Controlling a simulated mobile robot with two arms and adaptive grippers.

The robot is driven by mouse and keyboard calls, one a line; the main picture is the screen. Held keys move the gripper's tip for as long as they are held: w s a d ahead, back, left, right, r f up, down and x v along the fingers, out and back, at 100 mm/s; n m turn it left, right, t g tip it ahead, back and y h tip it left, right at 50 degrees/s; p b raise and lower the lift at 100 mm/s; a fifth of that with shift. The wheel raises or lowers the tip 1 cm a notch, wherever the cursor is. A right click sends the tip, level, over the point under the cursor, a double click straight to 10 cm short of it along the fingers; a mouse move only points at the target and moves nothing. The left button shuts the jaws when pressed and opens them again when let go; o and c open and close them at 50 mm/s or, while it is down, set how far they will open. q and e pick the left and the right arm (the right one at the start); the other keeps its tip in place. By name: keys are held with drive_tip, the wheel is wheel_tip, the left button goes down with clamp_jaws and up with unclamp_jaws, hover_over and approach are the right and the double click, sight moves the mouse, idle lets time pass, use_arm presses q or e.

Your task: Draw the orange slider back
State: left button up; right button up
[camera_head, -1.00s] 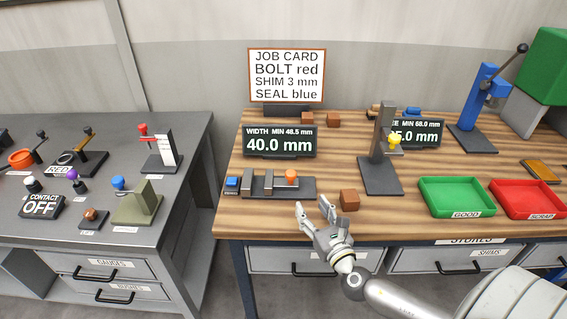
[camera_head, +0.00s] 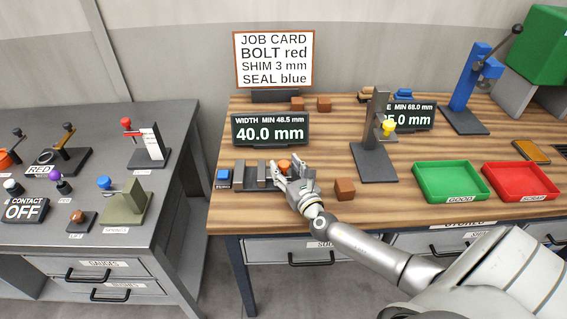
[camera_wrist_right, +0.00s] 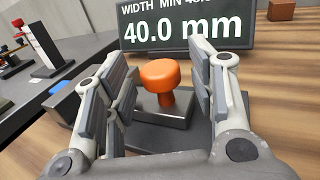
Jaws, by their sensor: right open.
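The orange slider knob (camera_head: 284,165) stands on the dark width gauge (camera_head: 240,187) near the front of the wooden bench. In the right wrist view the orange knob (camera_wrist_right: 160,76) sits on a short stem between my fingers, with gaps on both sides. My right gripper (camera_head: 289,172) is open around the knob and hides part of the gauge in the head view; in the right wrist view its fingers (camera_wrist_right: 168,85) stand apart. The width display (camera_head: 271,130) behind the gauge reads 40.0 mm. My left gripper is not in view.
A brown block (camera_head: 345,189) lies just right of my right gripper. A grey stand with a yellow knob (camera_head: 388,127) is further right. A green tray (camera_head: 452,199) and a red tray (camera_head: 521,197) are at the right. A blue button (camera_head: 223,177) is at the gauge's left end.

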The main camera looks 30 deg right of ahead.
drive_tip(key=shift+w+d, duration=0.1)
drive_tip(key=shift+w, duration=0.7)
drive_tip(key=shift+d, duration=0.1)
clamp_jaws()
